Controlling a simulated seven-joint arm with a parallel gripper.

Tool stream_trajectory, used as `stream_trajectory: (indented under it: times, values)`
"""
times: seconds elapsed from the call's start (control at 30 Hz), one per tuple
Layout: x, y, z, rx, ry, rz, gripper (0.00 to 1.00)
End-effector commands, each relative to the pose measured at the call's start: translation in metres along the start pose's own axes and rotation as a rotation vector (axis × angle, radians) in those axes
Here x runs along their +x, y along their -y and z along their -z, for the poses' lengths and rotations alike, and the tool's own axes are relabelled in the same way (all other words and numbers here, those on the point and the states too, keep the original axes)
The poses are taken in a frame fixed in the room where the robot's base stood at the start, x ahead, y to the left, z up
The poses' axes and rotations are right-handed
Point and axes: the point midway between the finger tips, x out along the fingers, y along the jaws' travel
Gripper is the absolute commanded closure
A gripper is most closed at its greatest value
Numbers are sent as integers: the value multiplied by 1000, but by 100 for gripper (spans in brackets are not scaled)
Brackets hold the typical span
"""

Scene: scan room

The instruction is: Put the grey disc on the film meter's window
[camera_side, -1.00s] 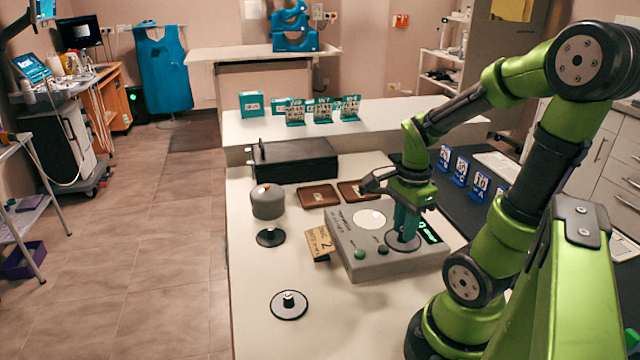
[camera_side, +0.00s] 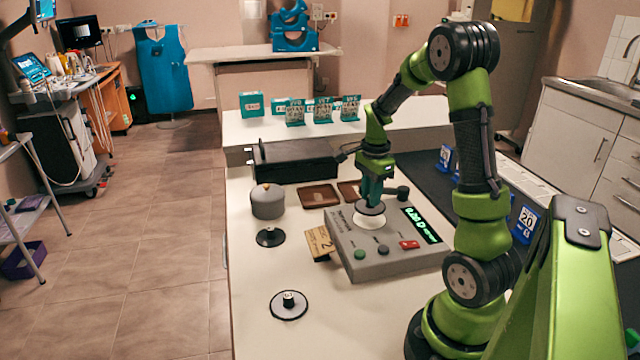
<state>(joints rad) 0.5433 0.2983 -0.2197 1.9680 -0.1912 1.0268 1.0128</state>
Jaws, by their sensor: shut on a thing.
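The film meter (camera_side: 400,265) is a grey box with a lit display (camera_side: 421,224), green, grey and red buttons, and a dark knob at its back. Its window (camera_side: 371,222) is a pale round patch on the left of the top, partly covered from view by the disc. My gripper (camera_side: 371,199) is shut on the grey disc (camera_side: 369,209), pointing down. The disc is flat and level, over the back part of the window. It looks slightly above the surface, but I cannot tell the exact gap.
A dark disc (camera_side: 270,238) and a pale, dark-rimmed disc (camera_side: 289,306) lie on the white table left of the meter. A grey pot (camera_side: 267,203), a card (camera_side: 320,243), brown trays (camera_side: 319,196) and a black case (camera_side: 294,161) are nearby.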

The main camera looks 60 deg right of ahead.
Motion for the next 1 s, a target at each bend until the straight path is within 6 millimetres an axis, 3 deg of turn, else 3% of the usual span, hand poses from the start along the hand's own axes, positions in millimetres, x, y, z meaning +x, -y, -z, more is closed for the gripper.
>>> stream_trajectory:
  times: [0.1, 0.2, 0.6, 0.63, 0.77, 1.0]
  values:
    - [22, -4, 0, 1, 2, -9, 100]
    - [30, -3, 0, 2, 2, -8, 100]
    - [35, -3, -1, 1, 2, -5, 100]
    - [35, -3, -1, 1, 2, -5, 76]
    - [35, -3, -1, 1, 2, -5, 56]
    - [35, -3, -1, 1, 1, -5, 53]
